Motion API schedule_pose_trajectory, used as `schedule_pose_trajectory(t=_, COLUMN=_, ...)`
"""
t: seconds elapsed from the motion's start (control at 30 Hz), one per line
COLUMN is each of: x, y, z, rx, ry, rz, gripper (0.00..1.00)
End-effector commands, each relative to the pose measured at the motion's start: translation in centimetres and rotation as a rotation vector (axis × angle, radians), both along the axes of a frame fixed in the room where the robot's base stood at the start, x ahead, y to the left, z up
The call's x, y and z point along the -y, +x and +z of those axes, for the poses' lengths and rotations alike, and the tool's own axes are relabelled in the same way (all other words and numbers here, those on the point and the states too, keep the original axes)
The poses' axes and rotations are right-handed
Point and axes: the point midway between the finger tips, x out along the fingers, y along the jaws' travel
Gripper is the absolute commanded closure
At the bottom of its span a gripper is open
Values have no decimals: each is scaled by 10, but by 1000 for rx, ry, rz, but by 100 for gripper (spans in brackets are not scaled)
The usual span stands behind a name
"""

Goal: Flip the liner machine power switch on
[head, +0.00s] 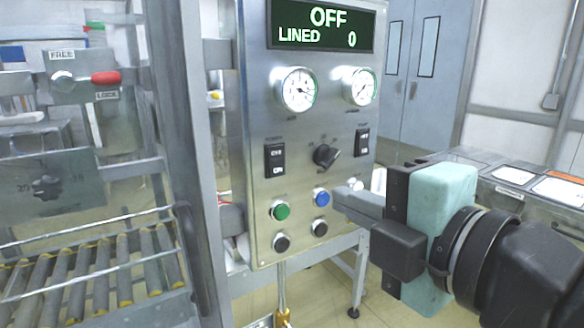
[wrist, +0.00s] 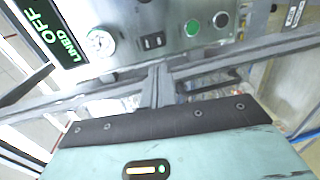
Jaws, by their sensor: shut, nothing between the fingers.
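The liner machine's control panel (head: 250,100) fills the middle of the head view, and its display (head: 322,25) reads OFF, LINED 0. Two black rocker switches sit below the gauges: a left one (head: 274,160) and a right one (head: 362,142). Their small labels are too blurred to read surely. The wrist view shows one black rocker (wrist: 152,41) between a gauge and the green button. My gripper (head: 340,196) is shut and empty, low and right in front of the panel by the blue button. In the wrist view its fingertips (wrist: 160,68) meet below the rocker, apparently apart from it.
Gauges (head: 298,90), a black knob (head: 326,156), a green button (head: 280,210), a blue button (head: 322,197) and black buttons share the panel. A grey post (head: 185,130) and roller conveyor (head: 90,275) stand left. A workbench (head: 480,165) is behind right.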

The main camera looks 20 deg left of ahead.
Motion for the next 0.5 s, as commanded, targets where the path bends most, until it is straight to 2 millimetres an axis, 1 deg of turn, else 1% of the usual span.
schedule_pose_trajectory(t=0.03, x=-3, y=2, z=4, rx=-5, ry=-4, rz=1, gripper=100)
schedule_pose_trajectory(t=0.1, x=-7, y=6, z=4, rx=-5, ry=-5, rz=1, gripper=100)
schedule_pose_trajectory(t=0.47, x=-32, y=26, z=-2, rx=-5, ry=-5, rz=1, gripper=100)
schedule_pose_trajectory(t=0.5, x=-37, y=31, z=-5, rx=-4, ry=-3, rz=0, gripper=100)
